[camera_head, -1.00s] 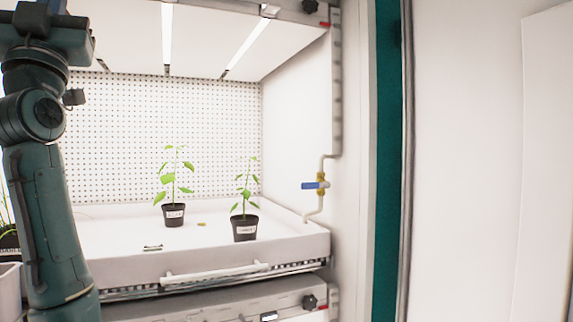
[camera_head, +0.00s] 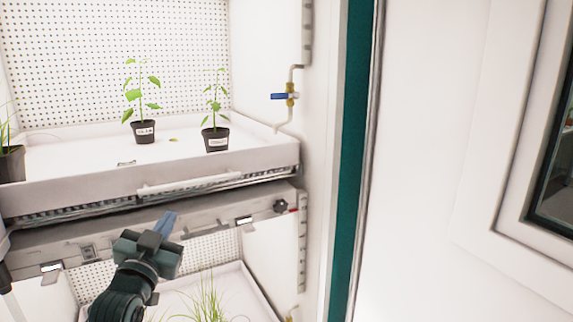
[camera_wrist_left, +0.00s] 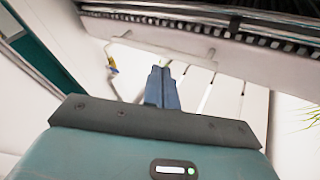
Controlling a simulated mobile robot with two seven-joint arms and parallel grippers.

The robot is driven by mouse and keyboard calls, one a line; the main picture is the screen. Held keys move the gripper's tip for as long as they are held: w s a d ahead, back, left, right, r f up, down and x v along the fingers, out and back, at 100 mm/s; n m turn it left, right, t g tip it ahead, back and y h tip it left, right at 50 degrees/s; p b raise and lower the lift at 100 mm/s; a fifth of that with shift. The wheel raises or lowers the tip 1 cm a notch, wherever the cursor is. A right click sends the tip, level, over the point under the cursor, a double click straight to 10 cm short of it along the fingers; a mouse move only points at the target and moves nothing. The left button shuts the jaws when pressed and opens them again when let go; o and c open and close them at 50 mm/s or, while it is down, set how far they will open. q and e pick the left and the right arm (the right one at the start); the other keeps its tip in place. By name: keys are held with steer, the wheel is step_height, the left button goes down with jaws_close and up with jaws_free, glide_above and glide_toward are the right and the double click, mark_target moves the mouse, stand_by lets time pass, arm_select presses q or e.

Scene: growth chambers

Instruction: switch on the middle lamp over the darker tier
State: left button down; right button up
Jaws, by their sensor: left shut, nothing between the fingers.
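My left gripper (camera_head: 167,224) is in front of the grey front rail (camera_head: 215,228) over the lower tier. Its blue fingers are shut and empty, pointing up and away; they also show in the wrist view (camera_wrist_left: 161,88). Small white-faced fittings sit along the rail, one to the right (camera_head: 245,221) and one to the left (camera_head: 52,268). I cannot tell whether the fingers touch the rail. The lower tier's lamps are not clearly visible. My right gripper is not in view.
The upper tray (camera_head: 275,155), with a handle (camera_head: 190,184), holds potted plants (camera_head: 145,131). A black knob (camera_head: 281,206) is at the rail's right end. A blue-handled valve (camera_head: 284,96) is on the right wall. Grass-like plants (camera_head: 205,300) stand below.

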arm_select(q)
steer(key=s+d+f+g+h, duration=0.1)
steer(key=s+d+f+g, duration=0.1)
steer(key=s+f, duration=0.5)
steer(key=s+d+f+g, duration=0.2)
steer(key=f+g, duration=0.1)
steer(key=f, duration=0.9)
steer(key=s+d+f+g, duration=0.2)
steer(key=s+f, duration=0.5)
steer(key=s, duration=0.3)
steer(key=s+d+f+n+g+h, duration=0.1)
steer(key=s+d+f+g, duration=0.2)
steer(key=s+f, duration=0.4)
steer(key=s+p, duration=0.1)
steer(key=s, duration=0.2)
steer(key=shift+d+f, duration=0.15)
steer(key=shift+d, duration=0.1)
steer(key=shift+s, duration=0.1)
